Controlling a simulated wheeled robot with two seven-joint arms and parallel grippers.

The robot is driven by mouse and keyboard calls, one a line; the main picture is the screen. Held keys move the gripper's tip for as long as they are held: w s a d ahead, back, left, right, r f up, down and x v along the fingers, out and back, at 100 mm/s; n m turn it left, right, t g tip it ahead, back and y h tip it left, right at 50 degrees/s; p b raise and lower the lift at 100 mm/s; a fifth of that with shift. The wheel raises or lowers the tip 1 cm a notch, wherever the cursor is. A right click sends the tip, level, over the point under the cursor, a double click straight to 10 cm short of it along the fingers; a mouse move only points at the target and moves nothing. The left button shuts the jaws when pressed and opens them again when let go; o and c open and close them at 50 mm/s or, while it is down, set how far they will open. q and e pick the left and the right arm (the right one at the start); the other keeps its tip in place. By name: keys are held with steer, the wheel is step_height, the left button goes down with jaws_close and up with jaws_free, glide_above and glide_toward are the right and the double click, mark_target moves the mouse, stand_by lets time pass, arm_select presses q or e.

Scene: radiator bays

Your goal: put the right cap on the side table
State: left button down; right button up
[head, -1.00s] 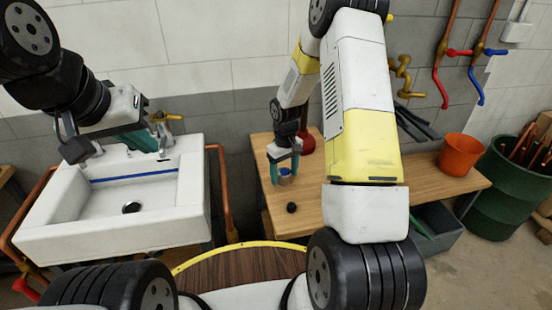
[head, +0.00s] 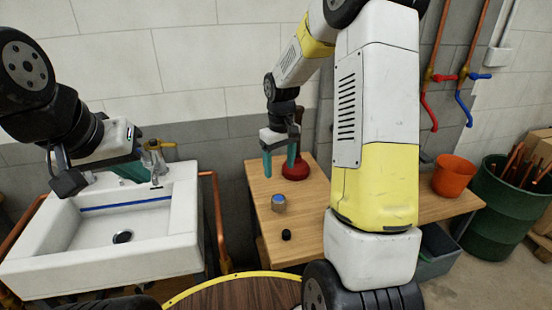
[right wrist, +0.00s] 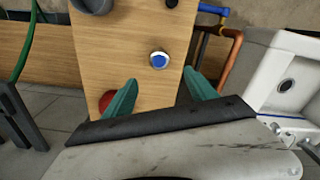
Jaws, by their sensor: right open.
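A small silver cap with a blue centre (head: 278,202) stands on the wooden side table (head: 262,225); in the right wrist view the cap (right wrist: 159,60) lies beyond my fingertips, ahead of the gap between them. My right gripper (head: 280,163) is open and empty, behind and above the cap, apart from it. Its two teal fingers (right wrist: 160,88) are spread in the right wrist view. My left gripper (head: 127,168) is over the back of the sink; its fingers are partly hidden. I cannot tell which cap is called right.
A small black knob-like piece (head: 286,235) and a red rubber plunger-like thing (head: 296,168) are also on the table. A white sink (head: 180,235) is left. An orange pot (head: 453,176) and a green barrel (head: 505,215) are right. Copper pipe (head: 222,230) runs between sink and table.

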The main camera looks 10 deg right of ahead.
steer(key=s+a+r+m+t+y, duration=0.1)
steer(key=s+r+m+t, duration=0.1)
steer(key=s+r, duration=0.7)
steer(key=s+a+r+m+t+y, duration=0.1)
steer(key=s+r+m+t, duration=0.1)
steer(key=s+r, duration=0.7)
steer(key=s+t, duration=0.1)
steer(key=s, duration=0.4)
steer(key=shift+s+r+t, duration=0.15)
steer(key=shift+r+t, duration=0.05)
steer(key=shift+t, duration=0.2)
steer(key=shift+a, duration=0.1)
